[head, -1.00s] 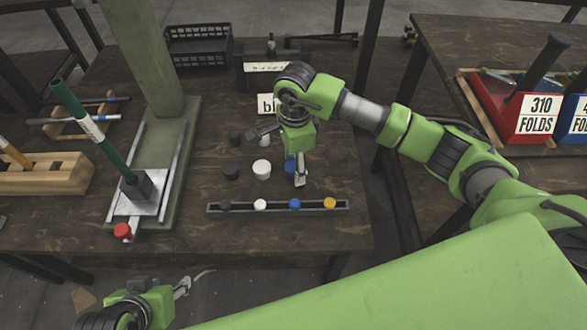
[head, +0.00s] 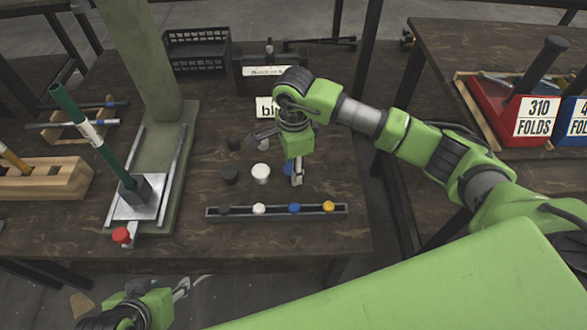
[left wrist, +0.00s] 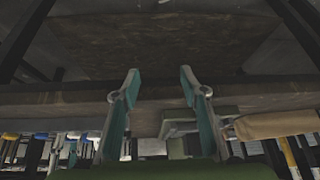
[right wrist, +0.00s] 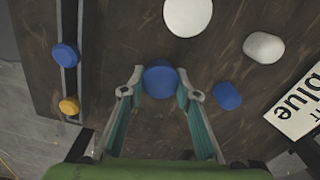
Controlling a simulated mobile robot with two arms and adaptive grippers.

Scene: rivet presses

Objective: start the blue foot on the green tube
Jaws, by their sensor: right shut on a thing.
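The green tube (head: 87,127) with a white label leans in a dark block on the metal plate of the press at the left. My right gripper (right wrist: 160,83) is shut on a blue foot (right wrist: 161,78), low over the table; the fingers touch its sides. In the head view this blue foot (head: 288,167) is partly hidden by the gripper. I cannot tell whether it still touches the table. A second blue foot (right wrist: 227,95) lies close by on the table. My left gripper (head: 181,289) is open and empty in front of the table's front edge; its spread fingers show in the left wrist view (left wrist: 160,85).
A narrow rail (head: 277,211) holds black, white, blue and yellow caps. White (head: 261,173) and black (head: 229,175) feet stand left of my right gripper. A red knob (head: 121,236) is at the press front. A wooden block (head: 50,182) lies left. Black crate (head: 197,50) behind.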

